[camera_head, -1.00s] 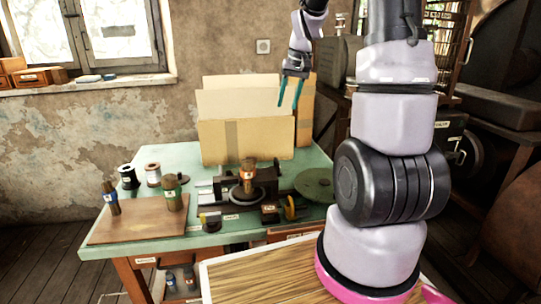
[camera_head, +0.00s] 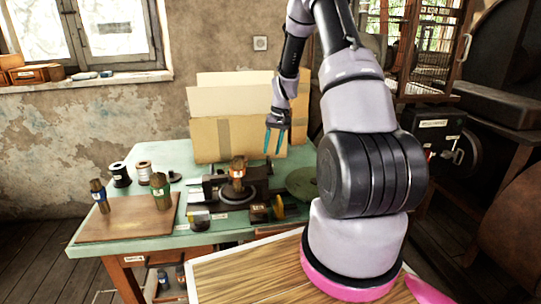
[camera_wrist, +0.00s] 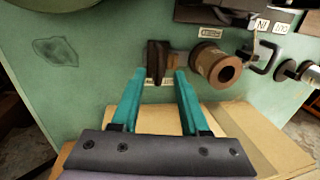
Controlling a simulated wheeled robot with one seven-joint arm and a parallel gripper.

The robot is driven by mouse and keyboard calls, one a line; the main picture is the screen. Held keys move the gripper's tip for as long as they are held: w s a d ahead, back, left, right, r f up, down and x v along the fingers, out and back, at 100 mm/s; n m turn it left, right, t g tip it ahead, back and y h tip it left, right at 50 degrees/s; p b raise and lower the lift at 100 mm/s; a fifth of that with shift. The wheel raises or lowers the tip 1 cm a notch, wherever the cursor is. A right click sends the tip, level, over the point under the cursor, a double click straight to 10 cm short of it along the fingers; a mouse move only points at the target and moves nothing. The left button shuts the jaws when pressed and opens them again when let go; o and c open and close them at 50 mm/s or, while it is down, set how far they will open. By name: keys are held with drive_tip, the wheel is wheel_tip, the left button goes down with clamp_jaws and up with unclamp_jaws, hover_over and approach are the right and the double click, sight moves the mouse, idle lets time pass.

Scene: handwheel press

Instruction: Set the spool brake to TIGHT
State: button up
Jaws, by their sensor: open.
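In the wrist view a dark upright lever-like piece (camera_wrist: 157,62) stands on the green top beside a brown hollow spool-like cylinder (camera_wrist: 216,65). It may be the spool brake, but I cannot tell for certain. A small label lies at its base, too small to read. My gripper (camera_wrist: 158,76) is open and empty, its two teal fingers pointing toward that dark piece with it seen between their tips. In the head view my gripper (camera_head: 273,143) hangs over the cardboard box at the table's back. I cannot make out the brake in that view.
The cardboard box (camera_head: 205,136) rises close to my gripper. The press (camera_head: 215,188) with a brown-orange handle stands in front, and a green disc (camera_head: 302,183) lies to its right. Spools (camera_head: 119,174) and bottles stand at the left of the green table (camera_head: 190,152).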

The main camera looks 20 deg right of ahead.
sight(267, 165)
drive_tip(key=shift+a+f, duration=0.15)
drive_tip(key=shift+f, duration=0.6)
drive_tip(key=shift+a+f, duration=0.15)
drive_tip(key=shift+f, duration=0.55)
clamp_jaws()
idle(0.4)
